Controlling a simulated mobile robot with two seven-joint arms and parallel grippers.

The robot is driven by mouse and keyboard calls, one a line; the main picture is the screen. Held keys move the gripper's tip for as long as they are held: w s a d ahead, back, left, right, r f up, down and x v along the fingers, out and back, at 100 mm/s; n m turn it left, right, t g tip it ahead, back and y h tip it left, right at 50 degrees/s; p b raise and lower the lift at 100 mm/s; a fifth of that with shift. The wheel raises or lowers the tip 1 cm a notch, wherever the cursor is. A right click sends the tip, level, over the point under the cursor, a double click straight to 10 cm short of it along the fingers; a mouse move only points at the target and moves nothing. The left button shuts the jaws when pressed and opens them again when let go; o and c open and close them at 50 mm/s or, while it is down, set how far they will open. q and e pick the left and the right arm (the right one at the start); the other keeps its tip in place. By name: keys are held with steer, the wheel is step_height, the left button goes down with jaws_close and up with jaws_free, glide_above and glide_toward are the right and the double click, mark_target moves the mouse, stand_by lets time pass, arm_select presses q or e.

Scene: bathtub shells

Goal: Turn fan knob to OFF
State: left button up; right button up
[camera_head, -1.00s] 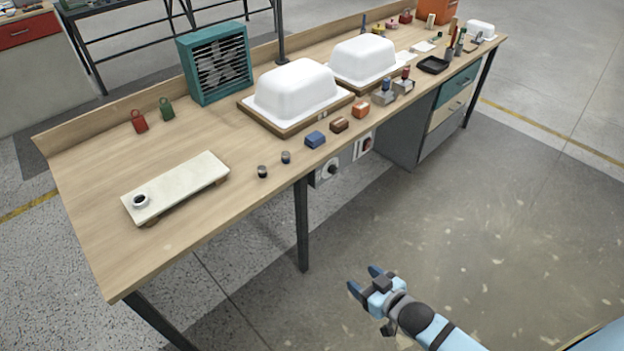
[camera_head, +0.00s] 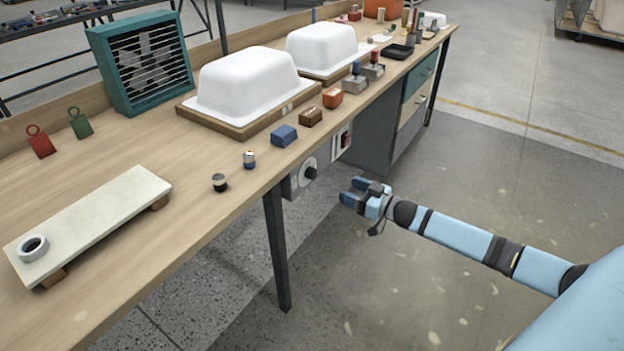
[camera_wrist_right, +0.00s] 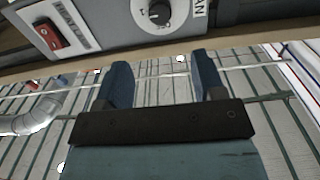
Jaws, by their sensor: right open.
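The fan knob (camera_head: 310,173) is a dark round knob on a pale dial, on a grey panel under the bench's front edge. In the right wrist view the black knob (camera_wrist_right: 159,13) shows at the top, beside a white label ending in "AN"; its exact setting is too small to read. My right gripper (camera_head: 354,191) is open and empty, off the bench front, to the right of the knob and a little lower. In the wrist view its two blue fingers (camera_wrist_right: 163,78) are spread below the knob, apart from it. The teal box fan (camera_head: 143,62) stands on the bench. My left gripper is not in view.
The wooden bench (camera_head: 150,245) holds white tub shells (camera_head: 246,82) and small coloured blocks. A dark bench leg (camera_head: 277,250) stands below the knob. The floor in front is clear.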

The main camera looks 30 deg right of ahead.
mark_target(315, 174)
steer(key=b+x, duration=0.2)
steer(key=x, duration=0.9)
steer(key=shift+w+a, duration=0.1)
steer(key=shift+w, duration=0.1)
steer(key=shift+w+a+b, duration=0.1)
steer(key=shift+w+b, duration=0.1)
steer(key=shift+b, duration=0.1)
steer(key=shift+w, duration=0.1)
steer(key=c, duration=0.9)
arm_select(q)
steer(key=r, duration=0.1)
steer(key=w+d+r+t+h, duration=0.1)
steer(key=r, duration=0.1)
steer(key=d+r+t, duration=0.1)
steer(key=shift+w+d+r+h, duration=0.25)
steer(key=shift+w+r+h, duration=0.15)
